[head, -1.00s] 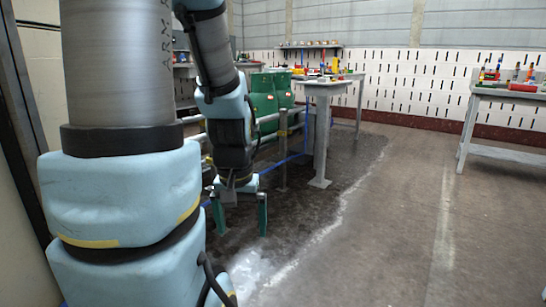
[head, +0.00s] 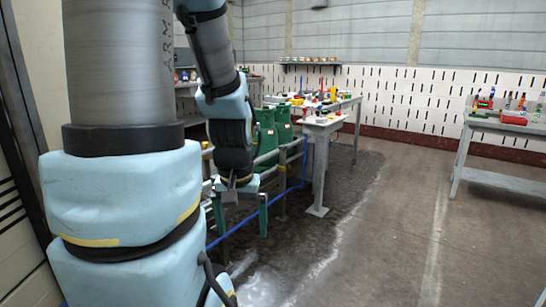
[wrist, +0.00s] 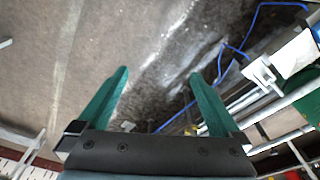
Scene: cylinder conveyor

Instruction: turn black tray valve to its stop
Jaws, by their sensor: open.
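My gripper (head: 242,232) hangs from my arm in the head view, pointing down, with its two green fingers apart and nothing between them. In the wrist view my gripper (wrist: 159,74) is open above the bare, stained floor. I cannot make out a black tray valve in either view. A small grey table (head: 317,160) with several small coloured things on it stands ahead, beyond my gripper. The things on it are too small to tell whether one is the valve.
Green containers (head: 284,128) stand behind metal rails (head: 268,157) left of the small table. A blue hose (head: 238,226) runs along the rails. A table (head: 515,128) with several items stands at the right. The floor (head: 390,225) between is clear.

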